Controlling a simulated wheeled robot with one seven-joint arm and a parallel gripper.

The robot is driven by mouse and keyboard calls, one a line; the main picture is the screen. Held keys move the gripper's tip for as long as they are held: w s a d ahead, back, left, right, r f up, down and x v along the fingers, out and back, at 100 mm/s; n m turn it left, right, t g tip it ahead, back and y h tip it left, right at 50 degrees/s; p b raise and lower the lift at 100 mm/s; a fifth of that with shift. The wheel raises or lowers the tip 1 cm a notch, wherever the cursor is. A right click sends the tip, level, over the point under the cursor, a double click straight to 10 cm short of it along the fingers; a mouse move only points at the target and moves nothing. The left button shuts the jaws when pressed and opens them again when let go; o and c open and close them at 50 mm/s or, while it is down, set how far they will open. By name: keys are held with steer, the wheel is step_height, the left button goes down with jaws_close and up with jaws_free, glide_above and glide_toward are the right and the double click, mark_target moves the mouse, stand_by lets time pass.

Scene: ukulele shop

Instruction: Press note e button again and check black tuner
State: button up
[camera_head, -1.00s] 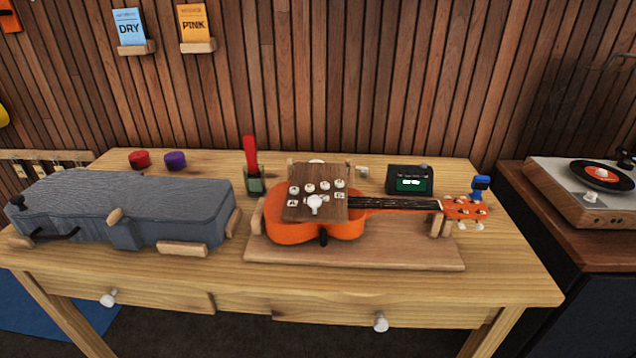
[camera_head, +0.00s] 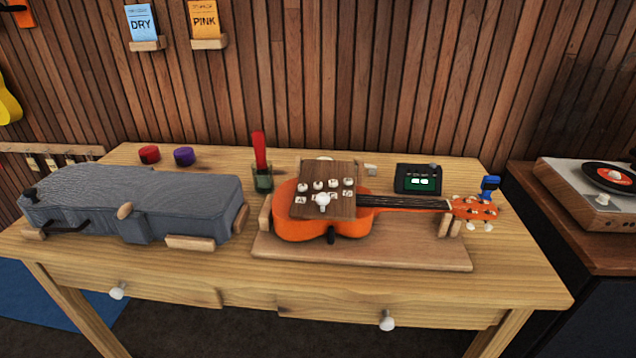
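A wooden note panel (camera_head: 340,177) with several round white buttons stands upright at the orange ukulele's body. The black tuner (camera_head: 418,179) stands on the table right of the panel, with a lit green screen showing white marks too small to read. A blue clip-on device (camera_head: 489,186) sits at the ukulele's headstock. My gripper is not in view.
The orange ukulele (camera_head: 320,225) lies on a wooden cradle board (camera_head: 400,255). A grey instrument case (camera_head: 130,205) fills the table's left. A turntable (camera_head: 590,190) is at right.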

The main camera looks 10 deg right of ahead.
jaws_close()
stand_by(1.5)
